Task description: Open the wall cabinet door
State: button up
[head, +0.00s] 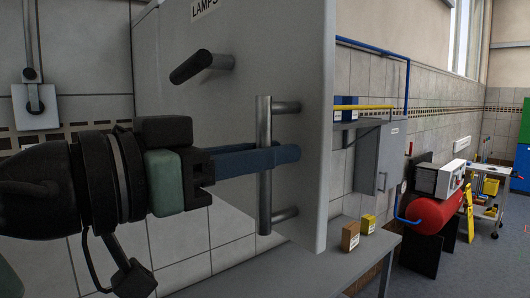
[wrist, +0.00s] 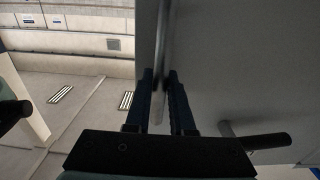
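The wall cabinet door (head: 225,110) is a pale grey panel with a "LAMPS" label at its top. It fills the middle of the head view and the right side of the wrist view (wrist: 230,70). I cannot tell from these frames whether it stands ajar. Its upright grey bar handle (head: 264,212) is near the door's right edge. My gripper (head: 285,154) reaches in from the left with its blue fingers around the handle at mid-height. In the wrist view, my fingers (wrist: 161,80) close on both sides of the bar, with no clear gap.
A bench (head: 345,262) below holds two small boxes (head: 350,237). A red tank (head: 440,207) and a tool cart (head: 488,185) stand farther right. Open floor lies at far right.

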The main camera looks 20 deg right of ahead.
jog(key=shift+o, duration=0.4)
jog(key=shift+s+a, duration=0.1)
jog(key=shift+a, duration=0.15)
jog(key=b+v, duration=0.4)
jog(key=v, duration=0.8)
jog(key=shift+a, duration=0.25)
jog(key=shift+s+r, duration=0.1)
jog(key=shift+s, duration=0.05)
